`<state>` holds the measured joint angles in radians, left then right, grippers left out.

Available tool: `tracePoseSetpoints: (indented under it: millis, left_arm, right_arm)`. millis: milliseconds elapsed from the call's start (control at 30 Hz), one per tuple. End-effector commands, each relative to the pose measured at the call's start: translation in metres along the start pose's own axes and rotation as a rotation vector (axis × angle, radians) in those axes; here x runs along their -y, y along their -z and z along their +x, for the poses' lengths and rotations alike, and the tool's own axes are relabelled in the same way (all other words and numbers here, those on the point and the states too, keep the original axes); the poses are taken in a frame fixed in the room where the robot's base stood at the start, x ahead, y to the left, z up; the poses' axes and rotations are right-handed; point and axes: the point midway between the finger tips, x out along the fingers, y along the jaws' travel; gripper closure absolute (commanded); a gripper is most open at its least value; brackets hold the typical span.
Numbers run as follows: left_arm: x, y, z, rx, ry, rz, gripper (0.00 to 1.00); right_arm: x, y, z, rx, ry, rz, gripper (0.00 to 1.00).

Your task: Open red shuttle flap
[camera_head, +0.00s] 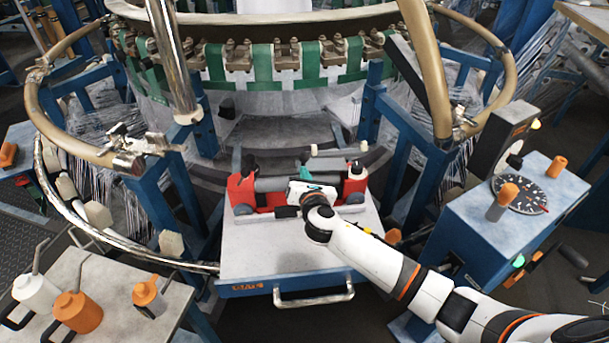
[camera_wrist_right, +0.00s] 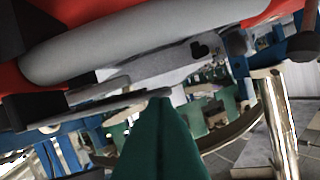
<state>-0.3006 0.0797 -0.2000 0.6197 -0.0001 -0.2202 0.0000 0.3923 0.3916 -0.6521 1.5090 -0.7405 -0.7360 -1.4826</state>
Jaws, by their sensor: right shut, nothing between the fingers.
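The red shuttle (camera_head: 243,191) lies across the back of a pale platform, with red blocks at both ends and dark grey bars between them. My right gripper (camera_head: 304,172) is at the middle of the shuttle, with its green fingers towards the bars. The fingers are shut and empty. In the right wrist view the green fingertips (camera_wrist_right: 160,104) are just below a thin grey plate of the shuttle, and I cannot tell if they touch. A thick grey bar (camera_wrist_right: 130,45) and red body parts (camera_wrist_right: 100,14) show above them. I cannot make out the flap's edges. My left gripper is out of view.
The platform (camera_head: 265,247) is bare in front of the shuttle and has a metal handle (camera_head: 313,299). The loom ring and blue posts stand behind. A blue control box (camera_head: 520,225) is at right; a table with orange and white cans (camera_head: 78,311) is at left.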

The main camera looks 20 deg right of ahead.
Motion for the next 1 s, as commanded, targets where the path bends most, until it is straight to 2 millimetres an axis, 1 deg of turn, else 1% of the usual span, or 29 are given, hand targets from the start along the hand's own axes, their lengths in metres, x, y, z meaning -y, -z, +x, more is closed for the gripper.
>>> tracePoseSetpoints:
  millis: [33,267,567,767,1000]
  left_arm:
    - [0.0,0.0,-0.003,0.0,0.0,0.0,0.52]
    - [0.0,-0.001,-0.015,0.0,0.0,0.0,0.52]
    - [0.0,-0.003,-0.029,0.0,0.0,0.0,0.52]
    - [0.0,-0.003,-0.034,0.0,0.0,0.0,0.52]
    - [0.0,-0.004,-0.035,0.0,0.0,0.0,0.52]
  right_arm:
    - [0.0,0.006,0.0,-0.003,0.001,0.02,1.0]
    - [0.0,0.026,-0.004,-0.004,0.027,0.168,1.0]
    - [-0.007,0.058,-0.01,-0.004,0.076,0.444,1.0]
    - [-0.017,0.077,-0.013,-0.004,0.11,0.631,1.0]
    - [-0.034,0.098,-0.017,-0.004,0.149,0.857,1.0]
